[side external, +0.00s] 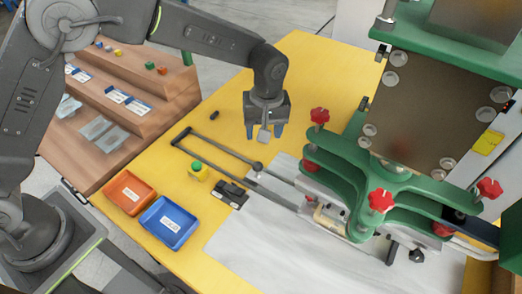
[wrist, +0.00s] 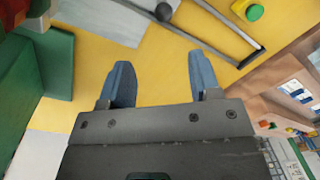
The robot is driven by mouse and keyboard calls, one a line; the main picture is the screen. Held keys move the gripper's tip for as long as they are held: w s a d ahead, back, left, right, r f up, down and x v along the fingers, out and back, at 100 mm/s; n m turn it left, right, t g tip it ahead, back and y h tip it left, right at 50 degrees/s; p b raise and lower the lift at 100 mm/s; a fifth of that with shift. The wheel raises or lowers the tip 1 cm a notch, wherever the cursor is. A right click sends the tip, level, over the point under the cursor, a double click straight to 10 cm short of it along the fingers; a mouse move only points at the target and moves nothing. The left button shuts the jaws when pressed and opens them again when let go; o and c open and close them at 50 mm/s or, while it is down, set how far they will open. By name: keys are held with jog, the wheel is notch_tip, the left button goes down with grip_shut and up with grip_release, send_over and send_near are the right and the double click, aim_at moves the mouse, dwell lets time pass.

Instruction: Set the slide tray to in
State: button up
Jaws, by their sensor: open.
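What looks like the slide tray's dark rail frame (side external: 222,150) sticks out to the left from under the green press (side external: 345,165), over the yellow table. A round grey knob (side external: 258,166) sits on its near rail. In the wrist view the rails (wrist: 225,22) and knob (wrist: 163,12) show near the top edge, beyond my fingertips. My gripper (side external: 264,134) points down with its blue fingers apart and empty, above the table behind the knob. In the wrist view my gripper (wrist: 162,72) has only yellow table between its fingers. The tray's inner part is hidden under the press.
A yellow box with a green button (side external: 197,169) and a black block (side external: 230,193) stand near the rails. Orange (side external: 125,193) and blue (side external: 169,223) bins lie at the front left. Red knobs (side external: 319,116) stick up from the press.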

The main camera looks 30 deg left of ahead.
aim_at(257, 164)
jog(key=s+a+n+t+h, duration=0.2)
jog(key=s+a+n, duration=0.1)
jog(key=f, duration=0.4)
jog(key=w+d+f, duration=0.1)
jog(key=f, duration=0.4)
jog(key=w+f, duration=0.1)
jog(key=f, duration=0.3)
jog(key=shift+w+d+f, duration=0.1)
jog(key=shift+d+f, duration=0.15)
jog(key=shift+d, duration=0.05)
jog(key=shift+c, duration=0.2)
grip_shut()
